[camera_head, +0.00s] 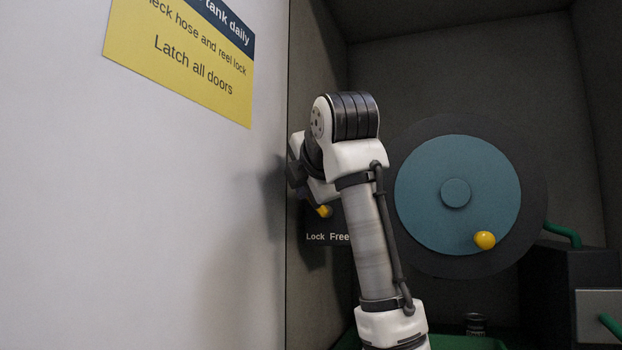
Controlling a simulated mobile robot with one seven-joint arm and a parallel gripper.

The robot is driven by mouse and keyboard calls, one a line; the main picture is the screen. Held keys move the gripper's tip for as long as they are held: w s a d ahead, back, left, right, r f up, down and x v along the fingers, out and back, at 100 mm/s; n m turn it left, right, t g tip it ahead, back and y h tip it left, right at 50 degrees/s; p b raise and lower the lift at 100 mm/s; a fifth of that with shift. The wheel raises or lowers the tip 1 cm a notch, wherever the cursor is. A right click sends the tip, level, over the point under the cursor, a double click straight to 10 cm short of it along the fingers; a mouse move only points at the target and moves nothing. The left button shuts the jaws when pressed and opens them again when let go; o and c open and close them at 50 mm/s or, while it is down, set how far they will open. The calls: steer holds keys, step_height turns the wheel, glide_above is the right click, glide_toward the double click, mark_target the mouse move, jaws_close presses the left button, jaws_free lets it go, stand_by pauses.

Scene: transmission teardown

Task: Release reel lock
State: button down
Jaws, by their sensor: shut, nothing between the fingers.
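The reel lock shows as a small yellow knob (325,211) just above a dark label plate (328,238) reading "Lock" on the left and "Free" on the right. The blue hose reel (425,205) is right of my arm, with a yellow handle (484,240).
A white wall or panel (180,220) with a yellow sign (182,58) borders the compartment closely on the left. Green pipes (562,234) and a dark box (560,285) stand at the lower right. Open room lies above the reel.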

steer(key=shift+w+f, duration=0.15)
steer(key=shift+w, duration=0.25)
stand_by(0.7)
stand_by(1.3)
